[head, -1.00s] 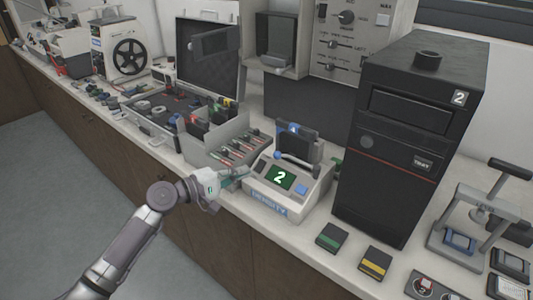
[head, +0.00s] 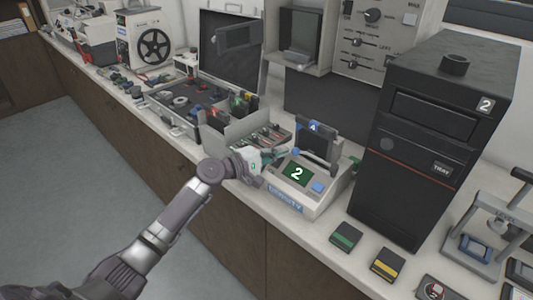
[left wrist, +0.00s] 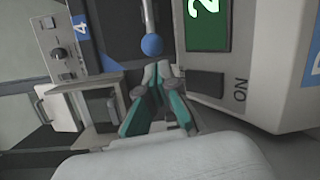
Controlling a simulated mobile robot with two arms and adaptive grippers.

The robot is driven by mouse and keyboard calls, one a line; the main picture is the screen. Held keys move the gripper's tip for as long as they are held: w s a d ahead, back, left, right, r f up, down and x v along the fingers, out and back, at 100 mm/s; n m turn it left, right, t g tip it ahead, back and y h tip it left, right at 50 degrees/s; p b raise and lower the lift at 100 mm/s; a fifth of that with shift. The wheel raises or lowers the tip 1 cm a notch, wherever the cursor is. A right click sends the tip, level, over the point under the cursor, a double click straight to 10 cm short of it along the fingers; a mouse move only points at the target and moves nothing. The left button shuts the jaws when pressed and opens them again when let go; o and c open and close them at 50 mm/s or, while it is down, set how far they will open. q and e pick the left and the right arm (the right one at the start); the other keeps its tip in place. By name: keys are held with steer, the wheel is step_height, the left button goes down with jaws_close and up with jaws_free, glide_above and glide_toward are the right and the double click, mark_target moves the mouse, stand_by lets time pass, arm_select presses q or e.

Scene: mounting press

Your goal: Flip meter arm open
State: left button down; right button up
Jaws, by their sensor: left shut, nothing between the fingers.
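The meter (head: 330,190) is a pale box with a green screen showing 2 (head: 297,173) and a blue button. Its arm is a thin rod ending in a blue ball (head: 295,152), low above the meter's top. In the left wrist view the blue ball (left wrist: 152,46) is just beyond my fingertips, with the rod (left wrist: 147,15) running away behind it. My left gripper (head: 284,152) is shut and empty beside the ball; its teal fingers also show in the left wrist view (left wrist: 155,70). Whether the tips touch the ball is unclear. My right gripper is out of view.
A tall black tower marked 2 (head: 425,140) stands right of the meter. A dark upright block with a blue 4 label (head: 318,140) stands behind its screen. A grey tray of tools (head: 232,130) is left. Green (head: 345,237) and yellow-striped (head: 387,265) blocks lie in front.

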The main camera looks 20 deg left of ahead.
arm_select(q)
steer(key=shift+x, duration=1.2)
